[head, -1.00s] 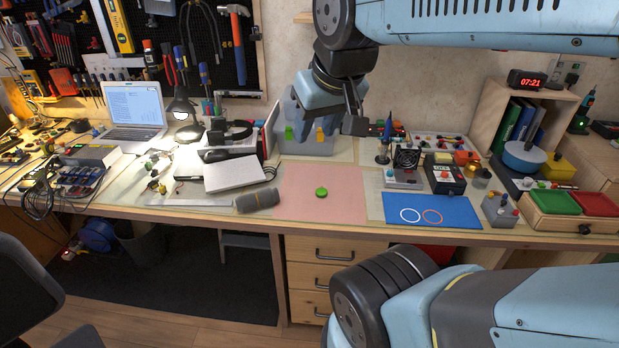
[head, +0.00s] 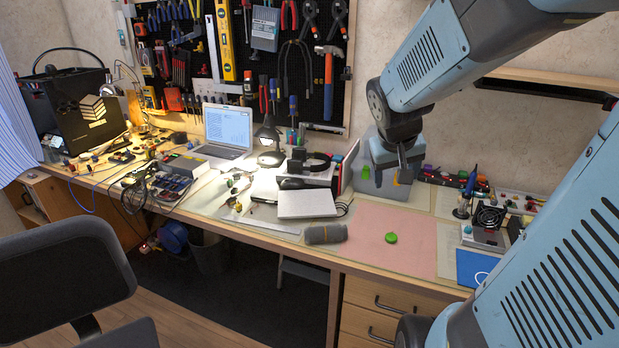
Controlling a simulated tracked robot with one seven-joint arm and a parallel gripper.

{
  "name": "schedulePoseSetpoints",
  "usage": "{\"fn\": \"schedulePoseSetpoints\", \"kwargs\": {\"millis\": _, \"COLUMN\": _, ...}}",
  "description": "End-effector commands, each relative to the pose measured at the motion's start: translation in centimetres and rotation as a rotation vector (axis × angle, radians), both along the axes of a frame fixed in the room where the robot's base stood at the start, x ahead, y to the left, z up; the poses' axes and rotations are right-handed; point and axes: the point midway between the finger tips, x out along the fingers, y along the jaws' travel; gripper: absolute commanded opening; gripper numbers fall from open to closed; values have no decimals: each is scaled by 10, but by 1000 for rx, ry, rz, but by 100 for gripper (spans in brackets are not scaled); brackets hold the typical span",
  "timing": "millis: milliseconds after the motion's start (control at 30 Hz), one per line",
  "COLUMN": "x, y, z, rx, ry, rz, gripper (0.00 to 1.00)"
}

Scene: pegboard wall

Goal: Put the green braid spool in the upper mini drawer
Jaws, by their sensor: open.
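The green braid spool (head: 391,238), a small round green disc, lies on the pink mat (head: 420,256) on the workbench. My gripper (head: 404,170) hangs above and behind the spool in the picture, apart from it. It is open, with nothing seen between its fingers. Behind it stands a grey box (head: 366,186) with a green and an orange patch on its front, partly hidden by my gripper. I cannot tell whether this is the mini drawer unit. No mini drawer can be made out clearly.
A dark grey roll (head: 325,234) lies left of the mat, near a closed silver laptop-like slab (head: 307,204). A small fan device (head: 488,222) and a blue mat (head: 478,266) are at right. An office chair (head: 70,275) stands front left. The pink mat around the spool is clear.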

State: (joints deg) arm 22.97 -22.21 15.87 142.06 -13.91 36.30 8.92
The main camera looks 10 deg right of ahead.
Motion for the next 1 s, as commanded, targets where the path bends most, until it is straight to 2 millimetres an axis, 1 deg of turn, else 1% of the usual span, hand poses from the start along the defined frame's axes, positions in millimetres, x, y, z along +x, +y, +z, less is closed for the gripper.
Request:
{"fn": "schedulePoseSetpoints", "kwargs": {"millis": 33, "x": 9, "y": -11, "z": -13, "rx": -7, "ry": 18, "rz": -13, "gripper": 71}}
{"fn": "schedulePoseSetpoints", "kwargs": {"millis": 167, "x": 31, "y": -32, "z": -41, "rx": -16, "ry": 42, "rz": -25, "gripper": 71}}
{"fn": "schedulePoseSetpoints", "kwargs": {"millis": 300, "x": 50, "y": -55, "z": -74, "rx": 0, "ry": 58, "rz": -30, "gripper": 71}}
{"fn": "schedulePoseSetpoints", "kwargs": {"millis": 500, "x": 71, "y": -81, "z": -122, "rx": 66, "ry": 57, "rz": -28, "gripper": 71}}
{"fn": "schedulePoseSetpoints", "kwargs": {"millis": 600, "x": 79, "y": -91, "z": -144, "rx": 115, "ry": 45, "rz": -26, "gripper": 71}}
{"fn": "schedulePoseSetpoints", "kwargs": {"millis": 700, "x": 86, "y": -98, "z": -161, "rx": 163, "ry": 27, "rz": -24, "gripper": 71}}
{"fn": "schedulePoseSetpoints", "kwargs": {"millis": 800, "x": 90, "y": -103, "z": -173, "rx": 205, "ry": 8, "rz": -23, "gripper": 71}}
{"fn": "schedulePoseSetpoints", "kwargs": {"millis": 1000, "x": 95, "y": -106, "z": -184, "rx": 249, "ry": -16, "rz": -20, "gripper": 71}}
